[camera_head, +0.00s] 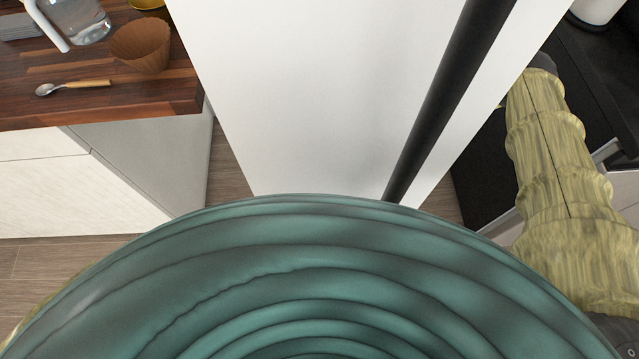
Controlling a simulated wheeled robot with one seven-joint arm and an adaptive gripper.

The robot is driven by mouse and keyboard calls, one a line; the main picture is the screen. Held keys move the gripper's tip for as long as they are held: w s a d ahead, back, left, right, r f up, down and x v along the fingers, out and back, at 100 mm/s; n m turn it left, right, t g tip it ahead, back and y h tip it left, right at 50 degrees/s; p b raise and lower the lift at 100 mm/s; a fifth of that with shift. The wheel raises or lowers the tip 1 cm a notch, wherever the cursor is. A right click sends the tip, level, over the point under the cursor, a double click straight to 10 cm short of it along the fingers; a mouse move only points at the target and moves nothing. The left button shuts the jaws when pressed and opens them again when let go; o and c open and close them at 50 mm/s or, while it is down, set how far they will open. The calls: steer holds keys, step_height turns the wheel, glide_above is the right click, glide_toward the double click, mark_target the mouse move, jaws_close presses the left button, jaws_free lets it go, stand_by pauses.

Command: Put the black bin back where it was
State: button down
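No black bin can be made out in the head camera view. My arm, with a yellowish streaked surface, reaches up along the right side of the picture. It ends at a small dark grey part near the dark counter. No gripper fingers show there, so what my gripper holds, if anything, cannot be seen.
At upper left, a wooden counter (100,108) bears a brown fluted cup (141,45), a spoon (75,87) and a clear jug (78,22). A tall white panel (300,90) stands ahead. A black counter (570,75) lies right. Some wooden floor (228,175) shows between.

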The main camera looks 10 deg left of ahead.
steer(key=shift+f, duration=0.2)
steer(key=c, duration=1)
jaws_free()
steer(key=shift+o, duration=0.2)
step_height(320, 180, up, 12)
steer(key=shift+s+d+p, duration=0.15)
steer(key=shift+s+p, duration=0.15)
steer(key=shift+p, duration=0.05)
steer(key=shift+d, duration=0.1)
